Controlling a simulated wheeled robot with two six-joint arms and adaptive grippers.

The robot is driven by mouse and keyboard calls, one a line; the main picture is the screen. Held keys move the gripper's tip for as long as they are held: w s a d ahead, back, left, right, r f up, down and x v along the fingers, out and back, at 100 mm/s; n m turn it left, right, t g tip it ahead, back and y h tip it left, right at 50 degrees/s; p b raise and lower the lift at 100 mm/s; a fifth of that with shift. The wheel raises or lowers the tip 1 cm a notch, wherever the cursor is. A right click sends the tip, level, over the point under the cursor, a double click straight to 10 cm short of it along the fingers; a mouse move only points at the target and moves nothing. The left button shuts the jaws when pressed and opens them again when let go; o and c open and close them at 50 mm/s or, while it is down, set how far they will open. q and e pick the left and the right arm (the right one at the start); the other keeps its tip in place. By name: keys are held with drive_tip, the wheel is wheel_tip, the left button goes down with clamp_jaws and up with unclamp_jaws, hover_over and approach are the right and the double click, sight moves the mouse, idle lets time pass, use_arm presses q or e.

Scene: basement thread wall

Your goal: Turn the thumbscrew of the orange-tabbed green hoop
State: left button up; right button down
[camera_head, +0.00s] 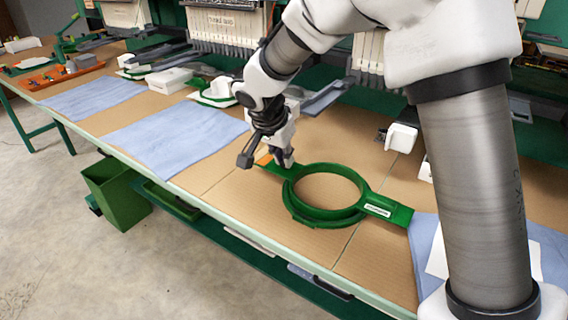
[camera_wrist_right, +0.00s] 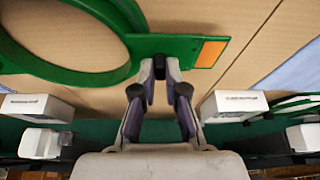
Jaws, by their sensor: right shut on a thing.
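The green hoop (camera_head: 317,214) lies on the tan table in the middle of the head view. Its orange tab (camera_head: 263,160) sits at its upper left end, and a green arm with a white label extends at the other end. In the right wrist view the hoop (camera_wrist_right: 128,76) curves at the left, and its orange tab (camera_wrist_right: 211,53) is right of the fingertips. My right gripper (camera_head: 266,159) is low at the tab end. Its fingertips (camera_wrist_right: 159,70) are closed in at the hoop's edge on the thumbscrew, which they mostly hide. My left gripper is not in view.
Blue cloths (camera_head: 172,137) lie along the table to the left, and another (camera_head: 424,262) is at the right. Embroidery machines (camera_head: 225,25) line the back. White-topped parts (camera_head: 401,137) stand behind the hoop. The table's front edge is close to the hoop.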

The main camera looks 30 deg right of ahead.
drive_tip(key=shift+m+g, duration=0.4)
drive_tip(key=shift+m, duration=0.6)
drive_tip(key=shift+w+m+g, duration=0.15)
drive_tip(key=shift+m+g, duration=0.25)
drive_tip(key=shift+m, duration=0.5)
drive_tip(key=shift+r+m+g+p, duration=0.1)
drive_tip(key=shift+m+g+p, duration=0.3)
drive_tip(key=shift+m, duration=0.5)
drive_tip(key=m+g+p, duration=0.1)
drive_tip(key=m, duration=0.1)
drive_tip(key=shift+w+m+p, duration=0.15)
drive_tip(key=shift+m+p, duration=0.25)
drive_tip(key=m+p, duration=0.2)
drive_tip(key=shift+w+m+g, duration=0.1)
drive_tip(key=shift+m+g, duration=0.3)
drive_tip(key=m+g+y+p, duration=0.1)
drive_tip(key=m+p, duration=0.2)
drive_tip(key=shift+d+r+m, duration=0.1)
drive_tip(key=shift+m, duration=0.2)
drive_tip(key=m+y+p, duration=0.1)
drive_tip(key=m+p, duration=0.1)
drive_tip(key=p, duration=0.1)
drive_tip(key=shift+w+d+m+g, duration=0.1)
drive_tip(key=shift+m+g, duration=0.3)
drive_tip(key=shift+f+m+p, duration=0.2)
drive_tip(key=shift+m+p, duration=0.4)
drive_tip(key=shift+y, duration=0.3)
